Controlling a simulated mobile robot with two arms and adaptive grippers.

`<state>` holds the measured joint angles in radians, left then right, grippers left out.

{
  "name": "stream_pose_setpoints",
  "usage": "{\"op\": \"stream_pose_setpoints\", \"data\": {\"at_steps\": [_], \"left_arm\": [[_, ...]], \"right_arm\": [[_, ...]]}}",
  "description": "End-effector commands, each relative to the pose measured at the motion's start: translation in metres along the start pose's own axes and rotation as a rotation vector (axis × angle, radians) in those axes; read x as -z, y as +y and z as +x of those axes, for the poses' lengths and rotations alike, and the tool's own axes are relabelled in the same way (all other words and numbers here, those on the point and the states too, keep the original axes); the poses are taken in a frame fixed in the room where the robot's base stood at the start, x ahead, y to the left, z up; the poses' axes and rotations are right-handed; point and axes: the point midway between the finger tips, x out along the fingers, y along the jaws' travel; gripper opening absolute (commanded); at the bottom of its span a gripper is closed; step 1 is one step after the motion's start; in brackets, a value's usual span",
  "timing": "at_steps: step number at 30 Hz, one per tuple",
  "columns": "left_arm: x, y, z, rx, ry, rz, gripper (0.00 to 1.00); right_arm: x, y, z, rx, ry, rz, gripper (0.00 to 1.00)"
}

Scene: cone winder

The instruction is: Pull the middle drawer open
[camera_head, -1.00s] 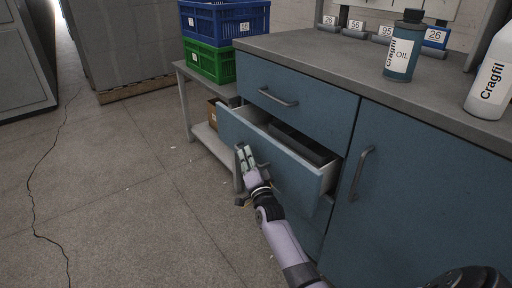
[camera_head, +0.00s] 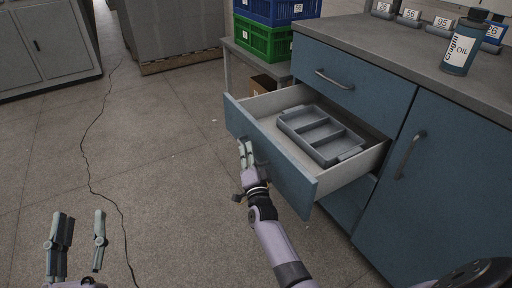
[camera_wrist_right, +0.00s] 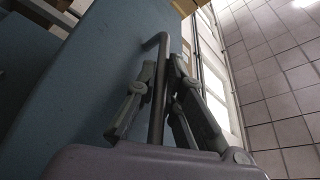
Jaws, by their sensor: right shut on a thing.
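The middle drawer (camera_head: 278,167) of the blue cabinet stands pulled well out, with its pale inside showing. A grey divided tray (camera_head: 320,136) lies in it. My right gripper (camera_head: 245,150) is at the drawer's front. In the right wrist view its fingers (camera_wrist_right: 160,90) are shut around the bar handle (camera_wrist_right: 160,52) of the drawer, against the blue front panel (camera_wrist_right: 85,75). In the head view the handle is mostly hidden by the gripper. My left gripper (camera_head: 80,232) is open and empty at the lower left, over the floor.
The top drawer (camera_head: 325,72) and the door (camera_head: 445,180) at right are shut. Blue (camera_head: 285,8) and green (camera_head: 265,38) crates stand on a side shelf behind. An oil bottle (camera_head: 464,45) stands on the worktop (camera_head: 400,55). The floor at left is clear except for a dark crack-like line.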

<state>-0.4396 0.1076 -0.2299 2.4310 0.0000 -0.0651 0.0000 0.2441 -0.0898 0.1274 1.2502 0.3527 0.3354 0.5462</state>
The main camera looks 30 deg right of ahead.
Motion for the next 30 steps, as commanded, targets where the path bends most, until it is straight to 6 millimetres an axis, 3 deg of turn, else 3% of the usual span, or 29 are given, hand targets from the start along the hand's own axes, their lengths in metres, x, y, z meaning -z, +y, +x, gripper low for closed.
{"op": "stream_pose_setpoints", "data": {"at_steps": [14, 15, 23, 30], "left_arm": [[-0.0066, -0.0009, -0.0006, 0.002, -0.035, 0.002, 0.40], [-0.0066, -0.0009, -0.0006, 0.002, -0.035, 0.002, 0.40], [-0.0067, -0.0010, -0.0006, 0.002, -0.035, 0.002, 0.40], [-0.0063, -0.0009, -0.0005, 0.002, -0.033, 0.001, 0.40]], "right_arm": [[-0.0043, -0.0002, -0.0025, -0.004, -0.001, 0.000, 0.00], [-0.0043, -0.0002, -0.0025, -0.004, -0.001, 0.000, 0.12], [-0.0038, -0.0013, -0.0019, -0.002, 0.000, 0.000, 0.29], [-0.0034, -0.0019, -0.0015, -0.001, 0.001, 0.000, 0.30]]}}
